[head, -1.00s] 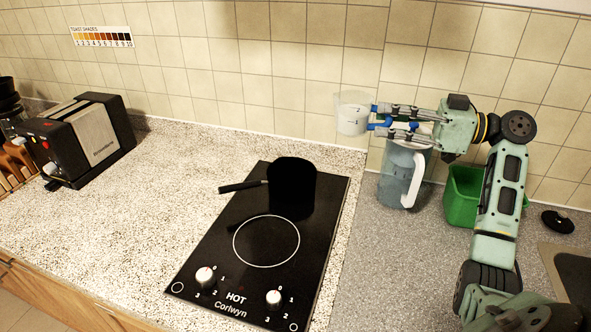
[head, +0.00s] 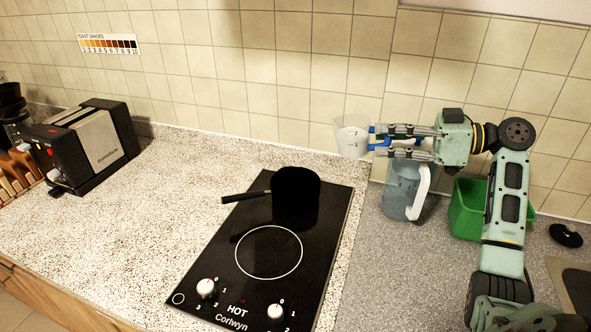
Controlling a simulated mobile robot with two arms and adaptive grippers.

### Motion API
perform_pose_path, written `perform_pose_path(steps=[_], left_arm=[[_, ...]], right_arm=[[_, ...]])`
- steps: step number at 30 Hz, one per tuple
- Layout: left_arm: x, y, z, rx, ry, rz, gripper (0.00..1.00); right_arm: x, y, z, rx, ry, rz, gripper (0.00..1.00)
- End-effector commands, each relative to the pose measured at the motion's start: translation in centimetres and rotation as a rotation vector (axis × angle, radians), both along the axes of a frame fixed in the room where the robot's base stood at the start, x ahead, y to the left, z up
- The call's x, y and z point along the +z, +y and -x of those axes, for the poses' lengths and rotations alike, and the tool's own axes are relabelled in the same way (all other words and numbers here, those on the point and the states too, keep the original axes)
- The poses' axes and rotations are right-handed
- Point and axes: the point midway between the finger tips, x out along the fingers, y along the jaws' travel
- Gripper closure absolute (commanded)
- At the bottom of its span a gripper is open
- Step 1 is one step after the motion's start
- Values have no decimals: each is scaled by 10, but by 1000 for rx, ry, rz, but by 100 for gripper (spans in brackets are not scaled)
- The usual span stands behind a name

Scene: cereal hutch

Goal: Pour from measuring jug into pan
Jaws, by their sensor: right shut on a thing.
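A small clear measuring jug with dark markings (head: 352,140) is held in the air by my right gripper (head: 375,142), which is shut on it. The jug is slightly tilted, to the right of and above the pan. Whether it holds liquid is hard to tell. A black pan (head: 296,196) stands on the rear ring of the black hob, its handle (head: 244,197) pointing left. The inside of the pan is too dark to make out. My left gripper is not in view.
The two-ring hob (head: 225,272) has an empty front ring. A clear pitcher with a white handle (head: 402,192) stands below my right gripper, beside a green bin (head: 467,208). A toaster (head: 85,148) is at left; the counter between is clear.

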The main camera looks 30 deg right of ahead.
Motion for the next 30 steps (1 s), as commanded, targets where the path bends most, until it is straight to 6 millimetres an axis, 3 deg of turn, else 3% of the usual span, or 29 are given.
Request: perform_pose_path(steps=[3, 12, 21, 30], left_arm=[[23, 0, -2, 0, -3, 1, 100], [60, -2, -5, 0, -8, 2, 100], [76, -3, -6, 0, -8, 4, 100], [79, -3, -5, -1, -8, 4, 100]], right_arm=[[5, 3, -4, 2, 58, 46, 100], [-7, 16, -21, 2, 211, 163, 100], [-20, 25, -32, 1, 303, 235, 100], [-32, 30, -38, 2, 348, 271, 100]])
